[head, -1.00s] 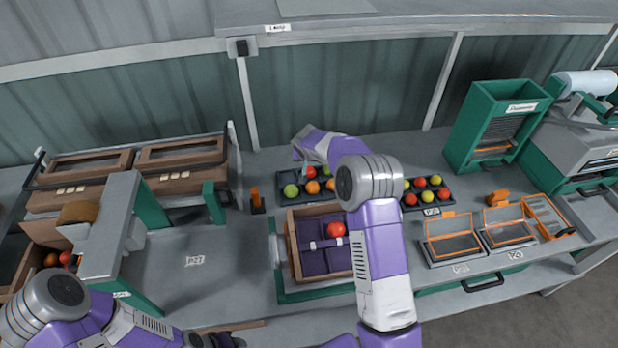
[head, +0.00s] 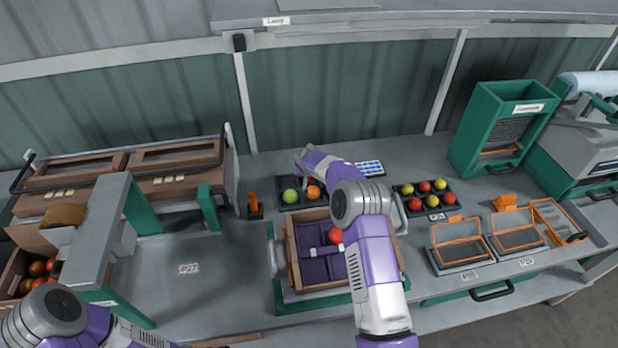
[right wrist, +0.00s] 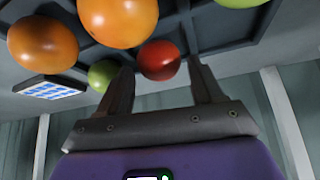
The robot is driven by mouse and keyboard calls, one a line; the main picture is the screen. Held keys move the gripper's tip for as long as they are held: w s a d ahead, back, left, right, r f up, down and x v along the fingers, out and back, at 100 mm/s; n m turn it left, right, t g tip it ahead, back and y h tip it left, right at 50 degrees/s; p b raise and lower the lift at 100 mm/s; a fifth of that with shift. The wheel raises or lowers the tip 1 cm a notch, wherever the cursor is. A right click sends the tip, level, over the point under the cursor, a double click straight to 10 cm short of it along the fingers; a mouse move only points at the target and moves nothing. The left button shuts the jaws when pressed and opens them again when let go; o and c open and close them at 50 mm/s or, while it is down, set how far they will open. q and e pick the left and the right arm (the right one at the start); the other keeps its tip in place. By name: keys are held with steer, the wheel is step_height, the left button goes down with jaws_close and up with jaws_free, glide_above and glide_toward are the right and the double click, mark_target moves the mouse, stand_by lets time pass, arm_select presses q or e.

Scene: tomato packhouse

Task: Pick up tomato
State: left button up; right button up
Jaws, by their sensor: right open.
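A dark tray (head: 290,207) at the back of the bench holds a green tomato (head: 291,196) and an orange tomato (head: 313,191); my right arm hides the rest. My right gripper (right wrist: 160,72) is open over this tray. In the right wrist view, a red tomato (right wrist: 159,60) shows between its fingertips, not clamped. A small green tomato (right wrist: 103,75) is beside one finger, and two orange tomatoes (right wrist: 43,44) (right wrist: 118,20) are nearby. My left arm is at the bottom left of the head view, its gripper outside the frame.
A wooden crate (head: 291,262) with purple dividers and one red tomato (head: 336,235) stands in front of the tray. Another tray (head: 426,214) of red and yellow-green tomatoes is to the right. Orange-framed boxes (head: 461,266) stand farther right. The bench (head: 200,290) is clear left of the crate.

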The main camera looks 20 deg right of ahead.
steer(key=shift+w+d+f, duration=0.15)
steer(key=shift+w+f, duration=0.05)
steer(key=shift+f, duration=0.2)
steer(key=c, duration=0.5)
steer(key=shift+r, duration=0.15)
